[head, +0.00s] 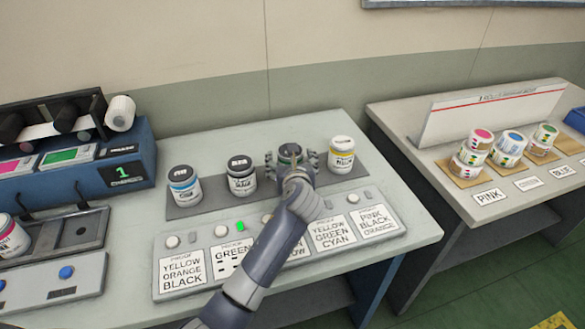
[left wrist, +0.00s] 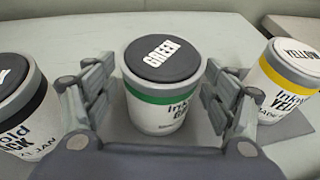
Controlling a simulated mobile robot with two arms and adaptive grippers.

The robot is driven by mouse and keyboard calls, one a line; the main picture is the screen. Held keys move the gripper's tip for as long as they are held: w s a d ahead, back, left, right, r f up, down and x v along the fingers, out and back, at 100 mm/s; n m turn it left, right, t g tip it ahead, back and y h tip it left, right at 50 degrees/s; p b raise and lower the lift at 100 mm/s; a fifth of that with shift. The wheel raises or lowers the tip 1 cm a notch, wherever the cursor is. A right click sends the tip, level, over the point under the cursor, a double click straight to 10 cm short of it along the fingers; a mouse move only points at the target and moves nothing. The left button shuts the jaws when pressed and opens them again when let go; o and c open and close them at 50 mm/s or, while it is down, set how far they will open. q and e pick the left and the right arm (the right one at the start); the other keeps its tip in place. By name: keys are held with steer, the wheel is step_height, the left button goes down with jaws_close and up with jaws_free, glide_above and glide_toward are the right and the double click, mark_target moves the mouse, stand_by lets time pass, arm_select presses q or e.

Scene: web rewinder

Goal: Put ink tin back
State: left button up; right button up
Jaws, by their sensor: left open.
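The green ink tin (head: 289,150) stands upright on a dark strip on the middle table, mostly hidden behind my left gripper (head: 291,163). In the left wrist view the green tin (left wrist: 162,85) has a dark lid marked GREEN and a green band. My left gripper (left wrist: 158,105) is open, with one finger on each side of this tin and visible gaps. The black tin (head: 241,175) and cyan tin (head: 185,185) stand to its left, the yellow tin (head: 342,155) to its right. A tin with a pink label (head: 12,237) sits in the machine at far left. My right gripper is not in view.
A panel of proof cards and buttons (head: 175,285) lies in front of the tins; one button (head: 240,225) glows green. A blue machine (head: 125,170) stands at left. The right table (head: 400,120) holds stacked small tins (head: 470,155) and colour name cards. Bare tabletop lies behind the tins.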

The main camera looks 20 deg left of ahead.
arm_select(q)
steer(key=p+v, duration=0.1)
steer(key=v, duration=1)
steer(key=shift+s, duration=0.2)
steer(key=shift+d+r, duration=0.1)
